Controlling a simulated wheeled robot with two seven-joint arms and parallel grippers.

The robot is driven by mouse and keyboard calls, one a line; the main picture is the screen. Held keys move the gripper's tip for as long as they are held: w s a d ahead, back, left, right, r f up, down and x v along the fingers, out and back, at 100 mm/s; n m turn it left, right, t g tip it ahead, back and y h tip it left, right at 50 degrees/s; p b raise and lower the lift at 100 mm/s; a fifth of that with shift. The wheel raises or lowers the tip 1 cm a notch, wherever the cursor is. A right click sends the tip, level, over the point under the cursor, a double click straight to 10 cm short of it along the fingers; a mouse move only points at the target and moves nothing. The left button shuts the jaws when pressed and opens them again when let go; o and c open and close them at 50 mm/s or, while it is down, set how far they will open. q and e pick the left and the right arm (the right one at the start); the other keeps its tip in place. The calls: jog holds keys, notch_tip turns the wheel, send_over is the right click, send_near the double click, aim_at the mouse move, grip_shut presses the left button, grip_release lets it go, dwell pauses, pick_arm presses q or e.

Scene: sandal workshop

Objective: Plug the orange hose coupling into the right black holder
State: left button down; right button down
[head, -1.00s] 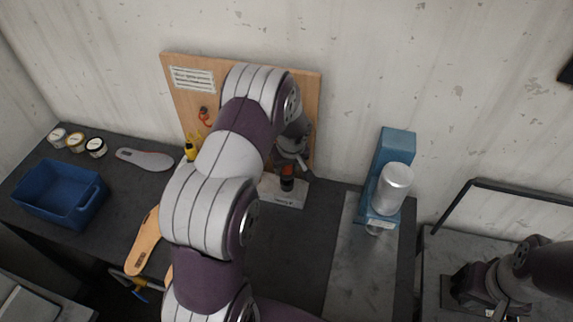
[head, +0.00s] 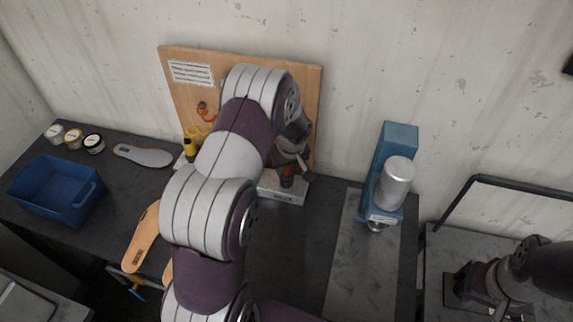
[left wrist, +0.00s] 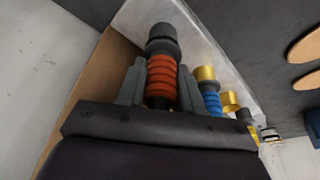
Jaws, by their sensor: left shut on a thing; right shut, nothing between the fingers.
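The orange ribbed hose coupling (left wrist: 161,82) stands between the two fingers of my left gripper (left wrist: 160,88) in the left wrist view. The fingers are shut on it. In the head view the coupling (head: 287,170) shows as a small orange band, partly covered by my left gripper (head: 290,157). A black holder (head: 287,182) is directly below it on the pale base strip (head: 282,192). In the left wrist view a dark cylinder (left wrist: 162,40) lines up with the coupling's far end; I cannot tell how deep they join. My right gripper (head: 497,308) is shut and empty at the lower right.
A blue ribbed coupling with a brass end (left wrist: 210,98) stands beside my left gripper. The wooden board (head: 240,70) rises behind. A blue crate (head: 55,190), insoles (head: 143,156) and a blue press (head: 392,165) are on the bench. My left arm hides the middle.

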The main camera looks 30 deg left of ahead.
pick_arm(q)
jog(key=shift+f, duration=0.3)
jog(key=c, duration=0.7)
grip_release()
jog(key=shift+o, duration=0.2)
jog(key=shift+r, duration=0.1)
notch_tip(320, 180, up, 10)
jog(key=p, duration=0.6)
